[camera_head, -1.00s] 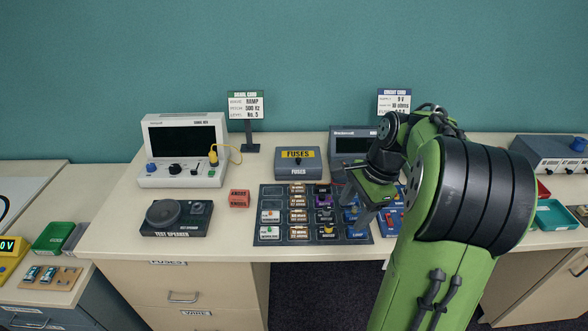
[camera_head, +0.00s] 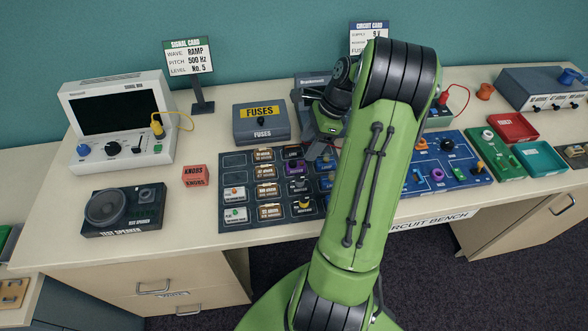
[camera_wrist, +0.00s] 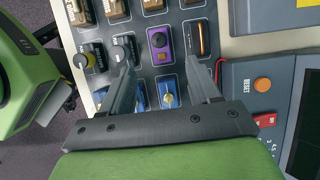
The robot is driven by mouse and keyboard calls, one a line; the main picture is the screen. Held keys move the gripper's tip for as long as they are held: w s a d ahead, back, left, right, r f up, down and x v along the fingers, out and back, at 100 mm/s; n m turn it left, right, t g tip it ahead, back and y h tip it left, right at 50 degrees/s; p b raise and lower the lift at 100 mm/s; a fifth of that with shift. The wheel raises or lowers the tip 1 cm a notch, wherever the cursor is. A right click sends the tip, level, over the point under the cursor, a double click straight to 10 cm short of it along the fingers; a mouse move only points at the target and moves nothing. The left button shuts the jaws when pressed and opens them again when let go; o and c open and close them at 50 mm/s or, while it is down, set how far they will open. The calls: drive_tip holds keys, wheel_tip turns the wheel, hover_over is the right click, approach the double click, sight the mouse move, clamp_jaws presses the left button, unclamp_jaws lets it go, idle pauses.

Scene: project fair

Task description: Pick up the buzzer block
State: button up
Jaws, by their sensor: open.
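A purple block with a dark round top (camera_wrist: 158,45), which looks like the buzzer block, sits in a cell of the dark parts tray (camera_wrist: 176,17) in the wrist view. Its label is not legible. It also shows in the head view (camera_head: 295,169), left of my gripper (camera_head: 318,145). In the wrist view my gripper (camera_wrist: 160,70) is open and empty, with its fingers reaching toward the purple block and apart from it. The fingertips lie on either side of its column, short of the block in the picture.
Neighbouring cells hold a dark orange-striped block (camera_wrist: 202,40), a block with a grey knob (camera_wrist: 124,50) and a blue block (camera_wrist: 168,93). A meter with a reset button (camera_wrist: 262,85) stands beside the tray. The fuses box (camera_head: 261,122) is behind it.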

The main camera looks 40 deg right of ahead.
sight(297, 162)
drive_tip(key=shift+x, duration=1.15)
drive_tip(key=b+x, duration=0.2)
drive_tip(key=x, duration=0.4)
drive_tip(key=shift+w, duration=0.15)
drive_tip(key=shift+r, duration=0.1)
drive_tip(key=shift+c, duration=0.4)
drive_tip(key=shift+r, duration=0.1)
drive_tip(key=c, duration=1.1)
